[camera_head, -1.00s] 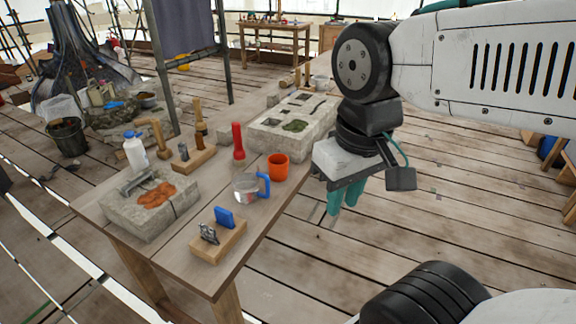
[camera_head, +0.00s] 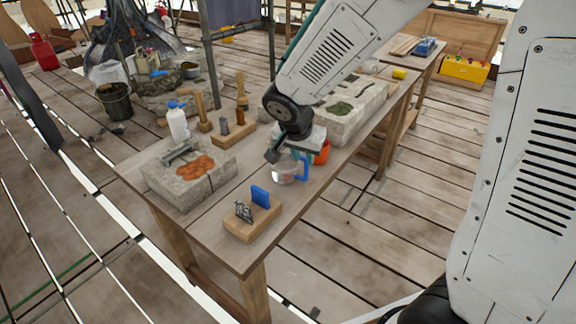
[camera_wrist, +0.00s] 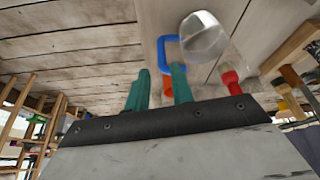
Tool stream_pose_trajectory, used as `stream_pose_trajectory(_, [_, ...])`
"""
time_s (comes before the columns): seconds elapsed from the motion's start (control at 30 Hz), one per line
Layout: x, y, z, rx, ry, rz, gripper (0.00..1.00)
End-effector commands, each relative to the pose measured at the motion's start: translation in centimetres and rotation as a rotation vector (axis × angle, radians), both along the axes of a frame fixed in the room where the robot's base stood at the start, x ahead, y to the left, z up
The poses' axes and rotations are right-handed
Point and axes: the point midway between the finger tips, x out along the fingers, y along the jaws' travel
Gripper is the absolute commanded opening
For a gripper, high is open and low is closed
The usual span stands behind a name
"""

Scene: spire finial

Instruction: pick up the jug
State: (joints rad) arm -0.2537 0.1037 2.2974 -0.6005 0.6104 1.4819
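The jug (camera_head: 283,174) is clear with a blue handle (camera_head: 305,168). It stands near the right edge of the wooden table in the head view. In the wrist view the jug (camera_wrist: 204,38) is at the top, its blue handle on the left side, just beyond my fingertips. My gripper (camera_wrist: 160,70) has two teal fingers spread apart with nothing held between them. In the head view my gripper (camera_head: 297,155) is over the table right at the jug, covering part of it. I cannot tell whether a finger touches the handle.
An orange cup (camera_head: 322,152) stands close behind my gripper. A red-handled tool (camera_wrist: 231,82) shows in the wrist view. A wooden block with a blue piece (camera_head: 260,196) is in front of the jug, and a stone block (camera_head: 185,182) is to the left.

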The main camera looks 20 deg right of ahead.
Motion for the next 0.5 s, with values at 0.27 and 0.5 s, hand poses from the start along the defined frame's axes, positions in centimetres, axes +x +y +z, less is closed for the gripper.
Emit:
stream_pose_trajectory(0.27, [1.0, -0.5, -2.9, 0.003, -0.003, -0.009, 0.23])
stream_pose_trajectory(0.5, [1.9, -1.5, -6.2, 0.003, 0.000, -0.009, 0.23])
